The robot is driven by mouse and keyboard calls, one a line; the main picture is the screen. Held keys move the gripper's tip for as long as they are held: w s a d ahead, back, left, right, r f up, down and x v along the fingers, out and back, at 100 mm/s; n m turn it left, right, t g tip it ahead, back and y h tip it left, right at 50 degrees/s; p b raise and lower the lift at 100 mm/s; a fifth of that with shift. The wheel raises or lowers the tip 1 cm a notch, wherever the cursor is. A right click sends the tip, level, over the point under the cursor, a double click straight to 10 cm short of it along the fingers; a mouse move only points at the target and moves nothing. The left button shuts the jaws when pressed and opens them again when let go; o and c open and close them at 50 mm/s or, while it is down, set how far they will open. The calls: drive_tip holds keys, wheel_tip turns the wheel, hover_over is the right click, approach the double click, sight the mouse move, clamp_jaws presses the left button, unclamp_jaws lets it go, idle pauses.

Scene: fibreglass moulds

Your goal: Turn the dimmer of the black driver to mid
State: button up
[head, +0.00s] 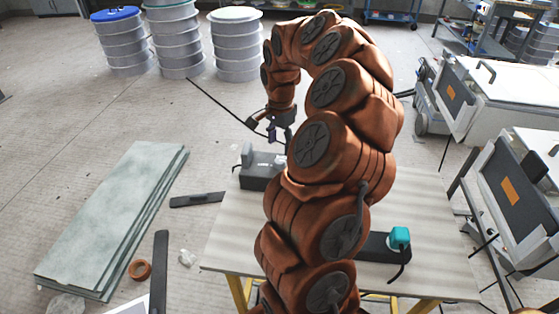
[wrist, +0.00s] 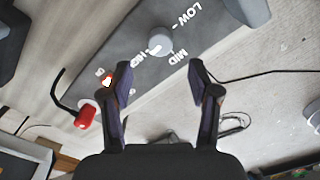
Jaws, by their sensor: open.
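The black driver (head: 258,182) stands on the table below my gripper (head: 278,133) in the head view. In the wrist view, its dark face (wrist: 205,45) carries a round grey dimmer knob (wrist: 160,38) with LOW, MID and HIGH printed around it. The knob's white mark appears to point toward HIGH. My gripper (wrist: 160,68) is open and empty, its two fingers apart on either side of the knob's line. The knob lies just beyond the fingertips, and I see no contact. In the head view the knob is too small to tell apart.
A red plug (wrist: 87,117) with a black cord sits by the driver's edge. The light table (head: 228,240) also bears a second black unit with a teal plug (head: 400,237), partly behind my arm. Greenish sheets (head: 115,215) lie left; stacked drums (head: 180,40) stand behind.

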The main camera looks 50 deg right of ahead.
sight(280, 161)
drive_tip(key=shift+a+f+p, duration=0.1)
drive_tip(key=shift+f+p, duration=0.3)
drive_tip(key=shift+f, duration=2.95)
drive_tip(key=c, duration=1.2)
drive_tip(key=shift+o, duration=0.2)
drive_tip(key=shift+n, duration=0.3)
drive_tip(key=n+b, duration=0.2)
drive_tip(key=shift+f+n+b, duration=0.15)
drive_tip(key=shift+n+b, duration=0.15)
drive_tip(key=n+b, duration=0.2)
drive_tip(key=n, duration=0.3)
drive_tip(key=n+b, duration=0.1)
drive_tip(key=n, duration=0.8)
drive_tip(key=shift+r+n, duration=0.2)
drive_tip(key=shift+n, duration=0.1)
